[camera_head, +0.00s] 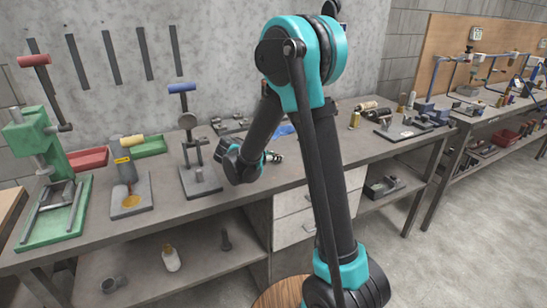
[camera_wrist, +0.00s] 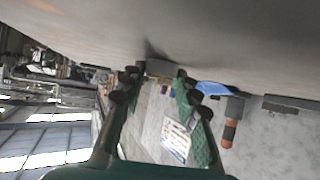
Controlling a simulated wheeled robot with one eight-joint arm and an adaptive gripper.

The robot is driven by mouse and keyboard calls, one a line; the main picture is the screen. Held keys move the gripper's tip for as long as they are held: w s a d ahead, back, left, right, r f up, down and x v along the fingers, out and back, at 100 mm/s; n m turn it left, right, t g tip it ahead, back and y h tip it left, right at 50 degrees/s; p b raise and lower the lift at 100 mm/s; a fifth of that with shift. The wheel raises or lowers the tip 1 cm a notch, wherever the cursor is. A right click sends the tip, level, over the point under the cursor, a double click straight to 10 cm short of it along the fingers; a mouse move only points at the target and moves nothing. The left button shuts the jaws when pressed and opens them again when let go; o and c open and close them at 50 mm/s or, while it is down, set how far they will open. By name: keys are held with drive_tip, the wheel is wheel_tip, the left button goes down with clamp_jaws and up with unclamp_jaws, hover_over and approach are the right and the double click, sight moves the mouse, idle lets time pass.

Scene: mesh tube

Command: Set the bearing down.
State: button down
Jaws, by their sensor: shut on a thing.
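My gripper (camera_head: 268,157) is low over the grey workbench (camera_head: 330,150), near the middle of the bench in the head view. In the wrist view its two fingers (camera_wrist: 158,76) point at the bench and are closed around a small grey piece (camera_wrist: 159,68), which I take to be the bearing. Most of it is hidden by the fingers. A dark shadow lies on the bench just beyond it, close to the fingertips. I cannot tell whether it touches the bench.
A press with a blue handle (camera_head: 187,125) stands left of my gripper, with a yellow-handled fixture (camera_head: 125,175) and a green press (camera_head: 40,150) further left. A blue cloth (camera_wrist: 213,88) lies near the gripper. Small parts and a dark tray (camera_head: 400,132) occupy the right.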

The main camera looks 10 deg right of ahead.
drive_tip(key=c, duration=1.1)
unclamp_jaws()
drive_tip(key=v, duration=1.2)
drive_tip(key=shift+d, duration=0.1)
drive_tip(key=shift+s, duration=0.1)
